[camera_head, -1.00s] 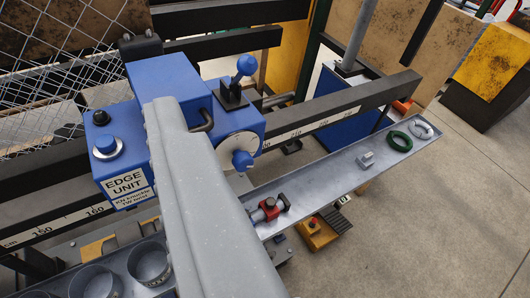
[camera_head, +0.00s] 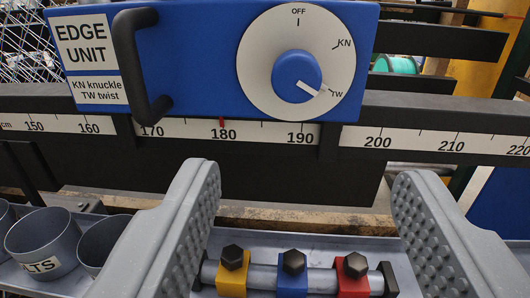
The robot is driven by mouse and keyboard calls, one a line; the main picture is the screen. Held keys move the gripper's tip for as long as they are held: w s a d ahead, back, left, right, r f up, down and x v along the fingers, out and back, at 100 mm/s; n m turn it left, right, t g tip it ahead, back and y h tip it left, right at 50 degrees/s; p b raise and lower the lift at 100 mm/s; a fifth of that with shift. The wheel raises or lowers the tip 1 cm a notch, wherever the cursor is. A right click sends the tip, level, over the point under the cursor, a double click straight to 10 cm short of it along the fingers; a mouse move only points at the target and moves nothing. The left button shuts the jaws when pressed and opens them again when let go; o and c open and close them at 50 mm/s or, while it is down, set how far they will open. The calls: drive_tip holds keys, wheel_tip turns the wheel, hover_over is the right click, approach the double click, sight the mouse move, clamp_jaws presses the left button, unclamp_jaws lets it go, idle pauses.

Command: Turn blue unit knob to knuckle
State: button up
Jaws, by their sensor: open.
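The blue edge unit (camera_head: 205,60) fills the upper middle, with a label reading "KN knuckle, TW twist". Its blue knob (camera_head: 297,76) sits on a white round dial (camera_head: 262,45) marked OFF, KN and TW. The knob's white pointer aims down and right, at or very near TW. KN is at the upper right of the dial. My gripper (camera_head: 305,215) is open and empty, its two grey ridged fingers spread wide below the unit. The knob is above the gap between the fingers, apart from both.
A black handle (camera_head: 137,65) stands out from the unit left of the dial. A numbered rail scale (camera_head: 445,142) runs beneath, with a red mark near 180. A bar with yellow, blue and red clamps (camera_head: 292,270) lies below. Grey cups (camera_head: 42,243) stand at left.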

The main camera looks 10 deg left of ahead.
sight(297, 85)
drive_tip(key=w+b, duration=0.1)
drive_tip(key=w, duration=0.3)
drive_tip(key=w+b, duration=0.1)
drive_tip(key=w, duration=0.8)
drive_tip(key=shift+w+a+f+b, duration=0.1)
drive_tip(key=shift+w+a+b, duration=0.2)
drive_tip(key=shift+b, duration=0.1)
